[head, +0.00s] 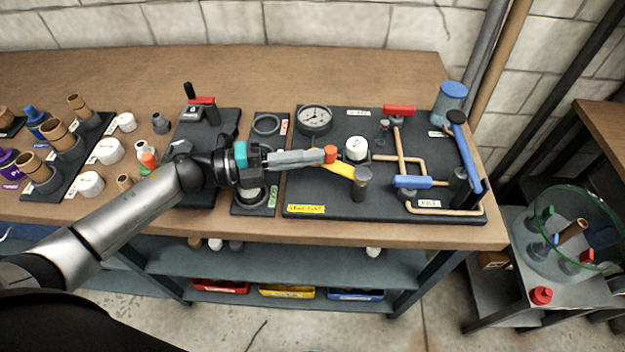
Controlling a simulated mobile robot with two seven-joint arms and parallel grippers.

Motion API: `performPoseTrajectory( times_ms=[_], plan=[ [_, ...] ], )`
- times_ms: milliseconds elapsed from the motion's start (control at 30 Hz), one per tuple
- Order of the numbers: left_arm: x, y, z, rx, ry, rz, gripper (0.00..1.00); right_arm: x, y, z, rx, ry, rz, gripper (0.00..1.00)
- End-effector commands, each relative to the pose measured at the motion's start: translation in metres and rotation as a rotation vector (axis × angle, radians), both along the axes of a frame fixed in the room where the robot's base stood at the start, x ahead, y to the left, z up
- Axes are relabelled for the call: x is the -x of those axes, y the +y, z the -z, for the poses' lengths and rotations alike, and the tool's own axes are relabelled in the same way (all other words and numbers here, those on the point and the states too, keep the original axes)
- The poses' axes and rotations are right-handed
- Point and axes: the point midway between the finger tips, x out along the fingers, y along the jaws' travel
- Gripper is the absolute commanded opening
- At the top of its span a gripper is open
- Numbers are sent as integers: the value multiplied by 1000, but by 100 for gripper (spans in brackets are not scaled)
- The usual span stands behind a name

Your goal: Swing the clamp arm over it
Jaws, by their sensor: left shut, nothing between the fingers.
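A yellow arm (344,172) reaches left from a dark post (361,185) on the black board (300,190), and an orange knob (330,154) shows by its free end. A white round cap (356,149) stands on the board just right of the knob, and the yellow arm lies in front of it, not over it. My left gripper (320,157) comes in from the left and is shut and empty, its tips at the orange knob. I cannot tell whether they touch it. The gripper partly hides the yellow arm's left end. My right gripper is not in view.
A gauge (314,119), copper pipes (401,140), a red handle (399,110) and blue levers (412,182) crowd the board. A red-handled toggle device (203,106) stands left. White caps and brown fittings sit further left. The back of the wooden bench (330,70) is clear.

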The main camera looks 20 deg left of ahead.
Motion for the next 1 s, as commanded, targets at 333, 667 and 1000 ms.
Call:
performPoseTrajectory(
  times_ms=[333,667,1000],
  plan=[
    [0,0,0,0,0,-1,0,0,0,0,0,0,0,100],
    [0,0,-6,-1,-2,0,0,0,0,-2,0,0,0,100],
    [0,0,-77,-3,-4,2,0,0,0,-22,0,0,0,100]
  ],
)
